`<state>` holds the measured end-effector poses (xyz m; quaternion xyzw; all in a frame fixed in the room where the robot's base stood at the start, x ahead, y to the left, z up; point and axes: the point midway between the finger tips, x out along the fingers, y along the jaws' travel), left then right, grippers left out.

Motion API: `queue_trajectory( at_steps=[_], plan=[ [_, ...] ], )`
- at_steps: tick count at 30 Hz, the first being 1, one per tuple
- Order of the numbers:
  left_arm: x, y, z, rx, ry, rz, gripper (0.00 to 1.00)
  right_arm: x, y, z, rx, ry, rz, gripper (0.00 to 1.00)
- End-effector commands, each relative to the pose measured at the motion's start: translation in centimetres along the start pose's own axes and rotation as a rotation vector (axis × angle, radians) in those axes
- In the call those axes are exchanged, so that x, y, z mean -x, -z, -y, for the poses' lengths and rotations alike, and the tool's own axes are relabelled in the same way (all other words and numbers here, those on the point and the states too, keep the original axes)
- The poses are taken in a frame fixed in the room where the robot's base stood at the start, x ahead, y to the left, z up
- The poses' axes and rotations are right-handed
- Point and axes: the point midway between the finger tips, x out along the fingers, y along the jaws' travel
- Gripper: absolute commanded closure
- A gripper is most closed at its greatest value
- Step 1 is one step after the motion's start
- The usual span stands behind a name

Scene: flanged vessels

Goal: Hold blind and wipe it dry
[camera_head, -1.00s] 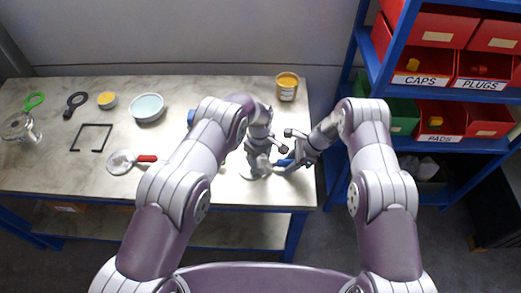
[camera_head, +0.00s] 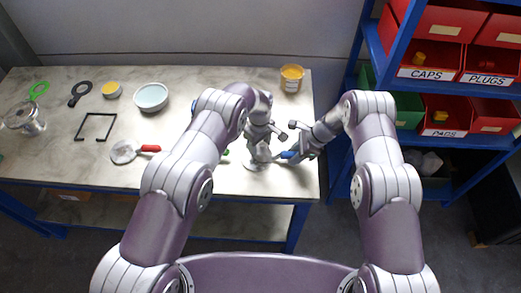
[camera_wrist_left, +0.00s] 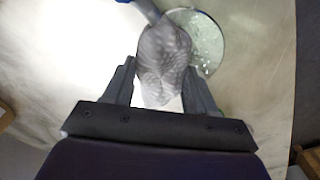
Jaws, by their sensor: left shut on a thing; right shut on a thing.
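My left gripper (camera_head: 260,150) is shut on a grey, textured wipe. The wipe (camera_wrist_left: 163,62) shows bunched between its fingers in the left wrist view. A round, glassy blind (camera_wrist_left: 205,38) with small droplets or specks on its face lies behind the wipe, which hides part of it. Whether the wipe touches it I cannot tell for sure. My right gripper (camera_head: 298,151) is shut on the blind's blue handle (camera_head: 288,155), to the right of the left gripper. Both grippers are over the table's front right part.
The table (camera_head: 60,160) holds a red-handled disc (camera_head: 124,152), a black frame (camera_head: 95,127), a bowl (camera_head: 151,97), a yellow-topped tub (camera_head: 111,90), a glass jar (camera_head: 24,118) and an orange-topped jar (camera_head: 291,78). A blue rack with red bins (camera_head: 434,52) stands at the right.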

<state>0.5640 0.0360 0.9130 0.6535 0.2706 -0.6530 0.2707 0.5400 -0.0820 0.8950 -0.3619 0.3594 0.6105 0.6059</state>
Motion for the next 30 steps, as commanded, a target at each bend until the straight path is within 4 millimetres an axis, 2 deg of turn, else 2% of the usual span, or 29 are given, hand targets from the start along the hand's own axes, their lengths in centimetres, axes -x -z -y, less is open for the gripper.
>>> queue_trajectory(
  at_steps=[2, 20, 30],
  plan=[
    [0.0, 0.2, 0.0, 0.0, 0.002, 0.001, 0.72, 0.0, 0.0, 0.1, 0.0, 0.001, 0.0, 0.88],
    [0.0, -3.2, 4.5, -0.001, 0.004, 0.002, 0.72, 0.0, 0.0, 0.1, 0.0, 0.002, 0.0, 0.88],
    [-0.1, -0.6, 2.5, 0.0, 0.001, 0.0, 0.72, 0.0, 0.0, 0.1, 0.0, 0.002, 0.0, 0.88]
  ],
)
